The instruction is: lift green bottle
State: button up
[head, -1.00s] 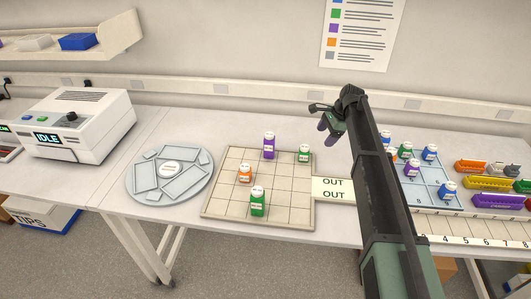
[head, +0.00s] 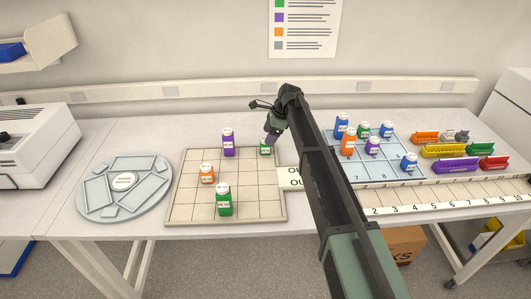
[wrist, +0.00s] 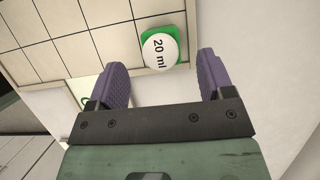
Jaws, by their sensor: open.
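A green bottle with a white cap (head: 265,147) stands at the back right corner of the beige grid board (head: 183,210). In the wrist view the bottle's cap reads "20 ml" (wrist: 159,49). My gripper (head: 271,132) is open and empty, close above and beside this bottle. In the wrist view its two purple fingers (wrist: 163,68) are spread to either side of the bottle's line, with the cap just beyond the tips. A second green bottle (head: 224,201) stands at the front of the board. A third green bottle (head: 363,130) stands on the blue rack.
A purple bottle (head: 228,142) and an orange bottle (head: 207,174) share the board. My arm crosses between the board and the blue rack (head: 375,173), which holds several bottles. A round grey tray (head: 82,205) lies left. Coloured small racks (head: 445,151) stand right.

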jog(key=b+x, duration=0.3)
jog(key=x, duration=0.2)
jog(key=shift+w+d, duration=0.1)
jog(key=shift+d, duration=0.1)
jog(key=shift+r, duration=0.25)
jog(key=c, duration=1)
notch_tip(320, 180, up, 20)
jog(key=p, duration=2)
